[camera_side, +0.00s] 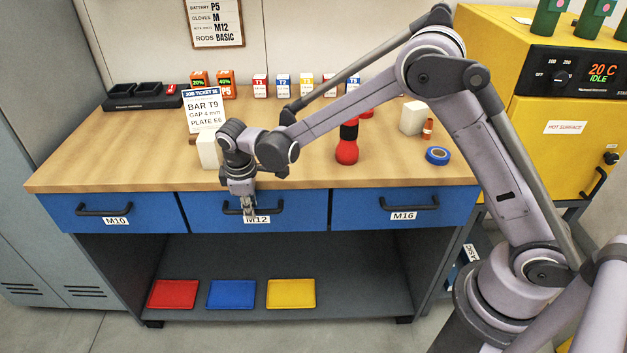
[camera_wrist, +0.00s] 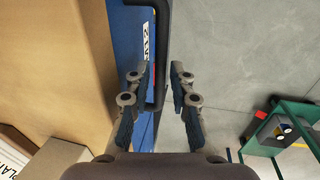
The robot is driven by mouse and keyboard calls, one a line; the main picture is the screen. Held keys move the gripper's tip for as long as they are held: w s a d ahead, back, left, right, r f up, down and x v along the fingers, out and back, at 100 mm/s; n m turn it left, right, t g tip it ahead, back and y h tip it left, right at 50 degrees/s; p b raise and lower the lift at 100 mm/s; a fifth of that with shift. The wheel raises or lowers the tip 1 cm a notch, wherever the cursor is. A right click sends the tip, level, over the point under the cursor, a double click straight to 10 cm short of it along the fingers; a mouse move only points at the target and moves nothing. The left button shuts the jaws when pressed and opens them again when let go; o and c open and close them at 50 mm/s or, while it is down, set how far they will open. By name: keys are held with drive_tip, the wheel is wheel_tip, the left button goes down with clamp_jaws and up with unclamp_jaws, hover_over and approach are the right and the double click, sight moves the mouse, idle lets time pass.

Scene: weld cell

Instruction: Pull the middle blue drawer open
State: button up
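The middle blue drawer (camera_side: 303,208), with a label reading M12 (camera_side: 262,219), is shut, its front level with the drawers beside it. Its black bar handle (camera_side: 276,211) is partly hidden behind my gripper (camera_side: 249,212), which points down at the drawer front. In the wrist view, my gripper (camera_wrist: 163,72) has its two fingers apart. The blue drawer front (camera_wrist: 130,35) lies left of the handle. I cannot tell whether a finger touches the handle.
The left drawer (camera_side: 60,212), labelled M10, and right drawer (camera_side: 450,208), labelled M16, are shut. The wooden bench top (camera_side: 110,165) holds a white block (camera_side: 207,149), a job ticket (camera_side: 203,110), a red bottle (camera_side: 347,150) and blue tape (camera_side: 437,155). Space before the drawers looks clear.

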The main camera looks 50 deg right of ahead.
drive_tip(key=shift+f, duration=0.2)
clamp_jaws()
drive_tip(key=s+a, duration=1.9)
drive_tip(key=shift+s+a, duration=0.2)
drive_tip(key=shift+s, duration=0.05)
unclamp_jaws()
wheel_tip(320, 180, up, 12)
drive_tip(key=s+a, duration=0.1)
drive_tip(key=shift+s+a, duration=0.3)
